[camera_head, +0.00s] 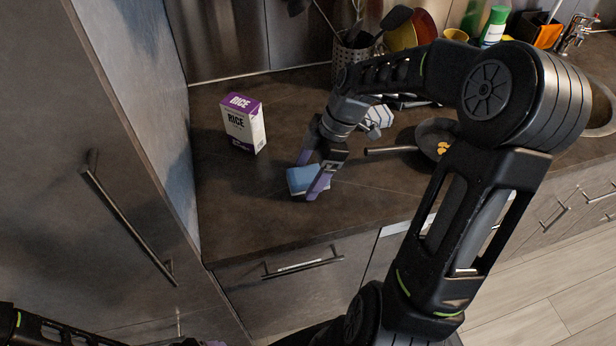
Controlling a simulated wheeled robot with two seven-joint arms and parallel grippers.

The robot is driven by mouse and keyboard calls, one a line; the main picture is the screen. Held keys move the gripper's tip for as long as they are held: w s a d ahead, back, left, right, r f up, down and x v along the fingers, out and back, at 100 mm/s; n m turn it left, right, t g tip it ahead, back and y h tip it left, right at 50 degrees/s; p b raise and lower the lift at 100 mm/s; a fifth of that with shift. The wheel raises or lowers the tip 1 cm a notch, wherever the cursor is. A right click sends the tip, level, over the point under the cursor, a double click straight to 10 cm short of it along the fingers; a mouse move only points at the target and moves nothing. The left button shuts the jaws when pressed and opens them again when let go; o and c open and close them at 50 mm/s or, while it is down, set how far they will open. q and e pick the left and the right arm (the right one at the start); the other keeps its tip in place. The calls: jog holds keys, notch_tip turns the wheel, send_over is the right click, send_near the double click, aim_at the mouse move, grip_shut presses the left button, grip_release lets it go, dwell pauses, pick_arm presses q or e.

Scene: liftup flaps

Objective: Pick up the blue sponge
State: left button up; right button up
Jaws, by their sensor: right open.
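The blue sponge (301,179) lies on the dark countertop, right of and nearer than the rice box. Its top is blue and a paler layer shows at its lower edge. My right gripper (309,181) reaches down to it with purple fingers, open, one finger at the sponge's far side and one at its near right side. I cannot tell whether the fingers touch it. Part of my left arm (50,330) shows at the bottom left, but its gripper's jaws are not visible.
A purple and white rice box (243,124) stands left behind the sponge. A pan (432,138) with its handle pointing left lies to the right. A utensil holder (350,60) stands at the back. A tall cabinet (90,200) bounds the left. The counter's front edge is near.

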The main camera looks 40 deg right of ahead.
aim_at(309, 174)
jog(key=shift+f, duration=0.15)
jog(key=shift+c, duration=0.5)
jog(key=c, duration=1.3)
notch_tip(309, 174, up, 10)
jog(key=shift+r+b, duration=0.2)
jog(key=shift+b, duration=0.25)
